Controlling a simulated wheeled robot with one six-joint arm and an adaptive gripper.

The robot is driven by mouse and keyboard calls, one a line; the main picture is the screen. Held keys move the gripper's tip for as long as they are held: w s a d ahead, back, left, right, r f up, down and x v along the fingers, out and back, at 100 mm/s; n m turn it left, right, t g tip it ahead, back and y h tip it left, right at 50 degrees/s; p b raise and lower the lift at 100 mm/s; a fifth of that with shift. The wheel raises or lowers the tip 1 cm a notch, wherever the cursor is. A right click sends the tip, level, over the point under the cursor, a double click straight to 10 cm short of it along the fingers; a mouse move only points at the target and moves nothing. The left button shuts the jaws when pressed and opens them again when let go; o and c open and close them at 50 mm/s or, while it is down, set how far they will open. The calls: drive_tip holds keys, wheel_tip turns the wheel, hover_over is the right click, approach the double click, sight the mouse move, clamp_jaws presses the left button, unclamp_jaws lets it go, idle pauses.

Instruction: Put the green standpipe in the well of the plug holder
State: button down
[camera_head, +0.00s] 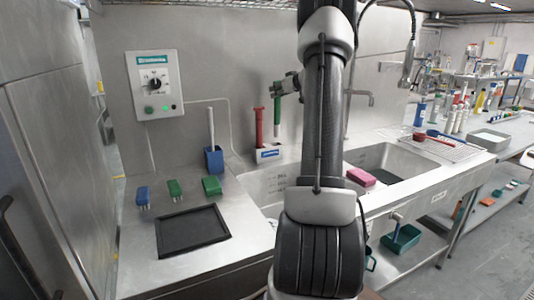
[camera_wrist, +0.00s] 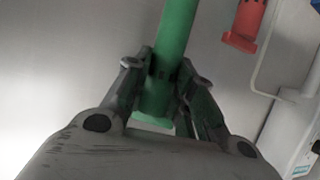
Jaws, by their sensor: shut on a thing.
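The green standpipe (camera_head: 277,118) hangs upright in the head view, with its lower end over or just behind the right part of the plug holder. I cannot tell the exact gap. My gripper (camera_head: 281,88) is shut on its upper part. In the wrist view my gripper (camera_wrist: 157,72) has its fingers on both sides of the green standpipe (camera_wrist: 176,28). The plug holder (camera_head: 268,154) is a white block with a blue label at the back of the counter. A red standpipe (camera_head: 259,128) stands upright in its left part. The well under the green pipe is hidden.
A blue holder with a white-handled brush (camera_head: 213,158) stands left of the plug holder. Blue and green brushes and a black-framed panel (camera_head: 192,231) lie on the left counter. A sink (camera_head: 388,165) with a pink block is at right. A control box (camera_head: 154,84) hangs behind.

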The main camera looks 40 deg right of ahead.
sight(278, 114)
drive_tip(key=f, duration=0.5)
drive_tip(key=shift+w+a+f, duration=0.25)
drive_tip(key=shift+w+f, duration=0.1)
drive_tip(key=shift+w, duration=0.05)
drive_tip(key=shift+f, duration=2.4)
drive_tip(key=c, duration=1.2)
unclamp_jaws()
